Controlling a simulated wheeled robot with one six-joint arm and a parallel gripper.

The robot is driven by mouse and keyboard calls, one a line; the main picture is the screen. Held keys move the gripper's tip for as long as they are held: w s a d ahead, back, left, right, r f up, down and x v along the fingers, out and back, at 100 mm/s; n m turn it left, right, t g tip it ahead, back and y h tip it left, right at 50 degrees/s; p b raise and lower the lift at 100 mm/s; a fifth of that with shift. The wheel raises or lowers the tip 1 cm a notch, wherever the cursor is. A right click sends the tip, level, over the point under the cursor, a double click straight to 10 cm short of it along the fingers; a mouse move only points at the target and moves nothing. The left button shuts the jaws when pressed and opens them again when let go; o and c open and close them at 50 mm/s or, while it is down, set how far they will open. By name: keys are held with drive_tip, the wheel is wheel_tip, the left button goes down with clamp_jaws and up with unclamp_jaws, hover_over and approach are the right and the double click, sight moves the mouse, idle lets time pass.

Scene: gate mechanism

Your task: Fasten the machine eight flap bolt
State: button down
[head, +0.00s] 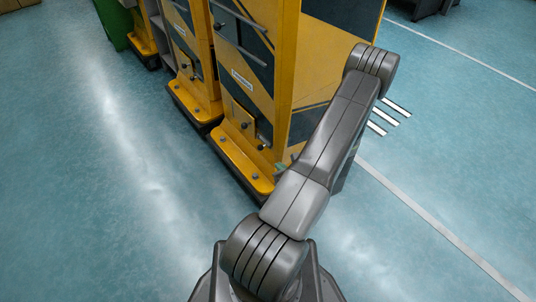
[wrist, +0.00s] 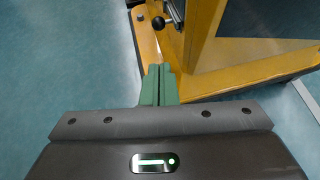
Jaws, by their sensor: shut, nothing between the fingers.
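The nearest yellow machine (head: 285,85) stands in the upper middle of the head view, with a label too small to read. Low on its front are a small yellow flap (head: 237,112) and dark knobs, one of them at the lower right (head: 262,147). I cannot tell for certain which is the bolt. In the wrist view a black ball knob (wrist: 158,23) on a metal part shows at the top, above the yellow base. My gripper (wrist: 159,70) has its green fingers together and empty, below the knob in the picture and apart from it. Whether the bolt is fastened cannot be seen.
A second yellow machine (head: 190,60) stands close at the left, with a green object (head: 113,22) beyond. The nearest machine's yellow base (head: 238,160) juts out at the floor. The blue floor (head: 80,180) is clear at the left and front.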

drive_tip(key=b, duration=0.2)
approach(259, 147)
drive_tip(key=w+f, duration=0.4)
drive_tip(key=shift+w+a, duration=0.4)
drive_tip(key=shift+a, duration=0.25)
drive_tip(key=shift+w+a+f+b, duration=0.1)
drive_tip(key=shift+w+a+b, duration=0.1)
drive_tip(key=shift+w+b, duration=0.15)
drive_tip(key=shift+w+a+b, duration=0.6)
drive_tip(key=shift+w+a, duration=0.4)
drive_tip(key=shift+w, duration=0.25)
